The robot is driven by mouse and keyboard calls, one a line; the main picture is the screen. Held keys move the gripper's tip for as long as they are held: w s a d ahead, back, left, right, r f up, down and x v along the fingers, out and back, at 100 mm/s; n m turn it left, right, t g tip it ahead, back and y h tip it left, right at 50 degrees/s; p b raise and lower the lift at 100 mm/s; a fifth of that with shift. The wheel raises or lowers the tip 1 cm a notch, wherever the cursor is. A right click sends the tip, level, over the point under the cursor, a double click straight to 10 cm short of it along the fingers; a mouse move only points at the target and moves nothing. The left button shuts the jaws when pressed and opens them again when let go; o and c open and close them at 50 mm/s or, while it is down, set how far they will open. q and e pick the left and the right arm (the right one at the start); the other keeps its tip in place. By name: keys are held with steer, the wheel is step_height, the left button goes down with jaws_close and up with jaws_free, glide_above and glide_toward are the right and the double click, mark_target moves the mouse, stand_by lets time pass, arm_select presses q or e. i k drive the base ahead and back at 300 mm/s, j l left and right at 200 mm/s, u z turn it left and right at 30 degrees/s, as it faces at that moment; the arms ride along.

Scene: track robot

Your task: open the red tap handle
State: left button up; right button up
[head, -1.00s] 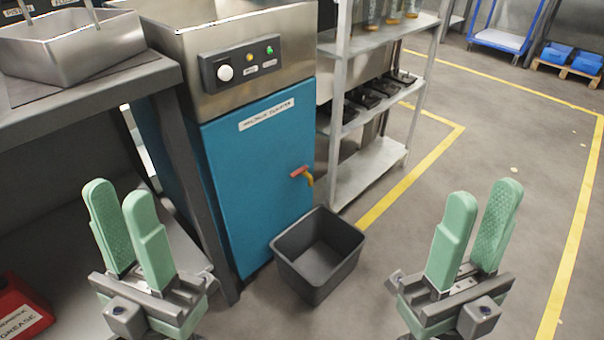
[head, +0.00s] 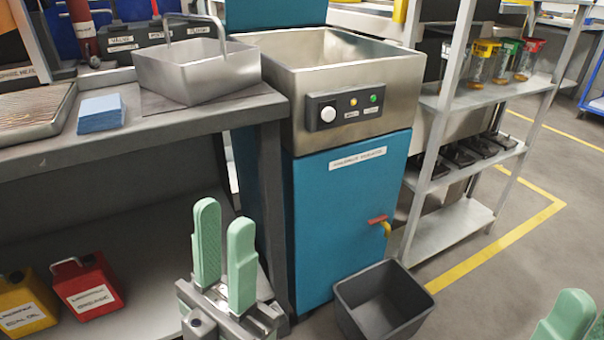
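The red tap handle (head: 377,220) sits low on the right side of the blue cabinet front (head: 345,240), above a yellow spout (head: 387,231). My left gripper (head: 223,222) points up in front of the bench, left of the cabinet and apart from the tap. Its two green fingers stand apart with nothing between them. My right gripper (head: 572,310) shows only as green fingertips at the bottom right corner, right of the tap; the rest is cut off, so its opening cannot be judged.
A dark grey bin (head: 383,300) stands on the floor below the tap. A metal shelf rack (head: 450,228) is close on the right, and a workbench (head: 215,118) with a metal basket (head: 190,75) is on the left. Red (head: 90,287) and yellow (head: 25,305) cans sit on the lower shelf.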

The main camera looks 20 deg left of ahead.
mark_target(383, 217)
steer(key=j+z, duration=0.2)
steer(key=z, duration=0.25)
steer(key=i+j+z, duration=0.1)
steer(key=j+z, duration=0.15)
steer(key=z, duration=0.2)
steer(key=j+z, duration=0.25)
steer(key=z, duration=0.2)
